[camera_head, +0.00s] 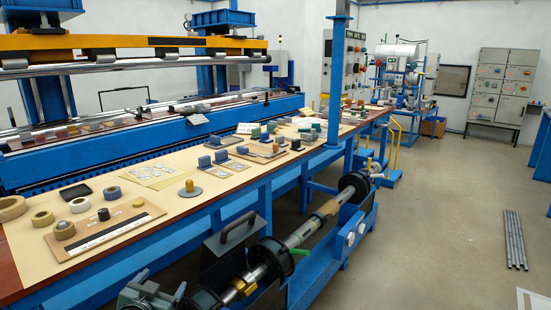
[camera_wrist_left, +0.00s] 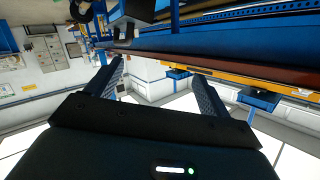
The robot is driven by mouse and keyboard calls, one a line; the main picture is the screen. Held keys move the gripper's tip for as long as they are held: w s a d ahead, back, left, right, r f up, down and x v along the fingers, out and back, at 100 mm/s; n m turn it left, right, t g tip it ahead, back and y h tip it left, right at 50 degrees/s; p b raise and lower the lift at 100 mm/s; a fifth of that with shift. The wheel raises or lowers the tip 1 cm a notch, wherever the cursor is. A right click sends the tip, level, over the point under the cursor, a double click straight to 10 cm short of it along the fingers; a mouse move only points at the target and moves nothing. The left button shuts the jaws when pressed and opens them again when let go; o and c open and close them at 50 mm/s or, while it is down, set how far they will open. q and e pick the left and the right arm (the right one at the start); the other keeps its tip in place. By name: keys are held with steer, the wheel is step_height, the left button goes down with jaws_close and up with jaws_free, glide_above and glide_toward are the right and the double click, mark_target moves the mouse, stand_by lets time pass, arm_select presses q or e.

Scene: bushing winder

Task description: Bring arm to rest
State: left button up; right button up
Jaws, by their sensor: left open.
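My left gripper (camera_wrist_left: 157,70) shows in the left wrist view, with two dark ribbed fingers spread wide apart. Nothing is between the fingers, only the distant room behind them. The wrist view is turned over, with bright ceiling panels along its bottom edge. I cannot clearly make out the left gripper in the head view among the grey and dark parts at the bottom edge. My right gripper is in neither view.
A long workbench (camera_head: 215,180) carries tape rolls (camera_head: 79,205), boards and small blocks. A winding shaft (camera_head: 305,232) on a blue frame (camera_head: 330,262) runs along its front. Metal bars (camera_head: 515,240) lie on the right floor, which is mostly clear. A cabinet (camera_head: 503,85) stands behind.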

arm_select(q)
steer(key=s+d+f+g+h, duration=0.1)
steer(key=s+d+f, duration=0.3)
steer(key=s, duration=0.6)
steer(key=s+d+f+g+h, duration=0.1)
steer(key=s+d+f, duration=0.3)
steer(key=s, duration=0.6)
steer(key=s+d+f+g+h, duration=0.1)
steer(key=s+d+f, duration=0.3)
steer(key=s, duration=0.6)
steer(key=shift+d+f+n+g, duration=0.25)
steer(key=shift+d+n+g, duration=0.15)
steer(key=shift+d+g, duration=0.4)
steer(key=shift+s, duration=0.1)
steer(key=shift+c, duration=0.3)
